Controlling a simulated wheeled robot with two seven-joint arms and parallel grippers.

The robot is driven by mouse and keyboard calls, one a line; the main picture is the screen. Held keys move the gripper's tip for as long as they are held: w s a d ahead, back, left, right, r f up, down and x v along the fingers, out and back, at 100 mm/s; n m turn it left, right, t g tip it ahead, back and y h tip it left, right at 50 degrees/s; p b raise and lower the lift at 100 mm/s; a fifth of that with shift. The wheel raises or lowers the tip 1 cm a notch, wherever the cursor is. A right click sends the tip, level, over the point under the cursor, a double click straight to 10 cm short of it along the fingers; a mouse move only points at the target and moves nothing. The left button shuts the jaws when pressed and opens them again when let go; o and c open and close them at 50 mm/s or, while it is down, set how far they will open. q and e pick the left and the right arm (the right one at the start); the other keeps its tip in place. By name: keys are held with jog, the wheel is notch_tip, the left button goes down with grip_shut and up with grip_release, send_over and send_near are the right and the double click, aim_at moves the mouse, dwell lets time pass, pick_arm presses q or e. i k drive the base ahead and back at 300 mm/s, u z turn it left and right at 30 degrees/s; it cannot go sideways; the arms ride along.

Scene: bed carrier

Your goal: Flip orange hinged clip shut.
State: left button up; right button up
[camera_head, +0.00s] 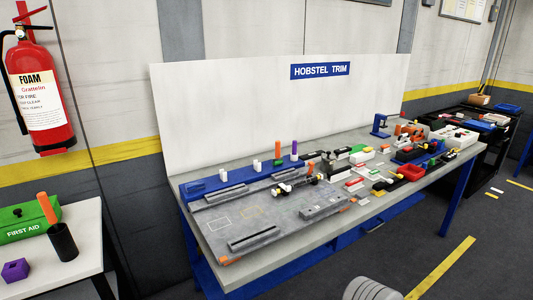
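A blue rail (200,188) runs along the back of the grey fixture plate (225,222) on the bench. A narrow orange piece (278,149) stands upright on it, apparently the orange hinged clip in a raised position. A similar purple piece (294,149) stands upright to its right, and shorter white pieces (257,166) stand to its left. The orange piece's hinge is too small to make out.
A white back panel (220,100) rises behind the bench. Parts and a red bin (411,172) crowd the bench's right half. A side table at left holds a green first aid box (22,224) and a black cup (63,243). Open floor lies right of the bench.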

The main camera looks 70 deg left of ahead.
aim_at(311, 163)
jog(key=u, duration=0.95)
jog(key=i, duration=0.75)
jog(key=u, duration=0.75)
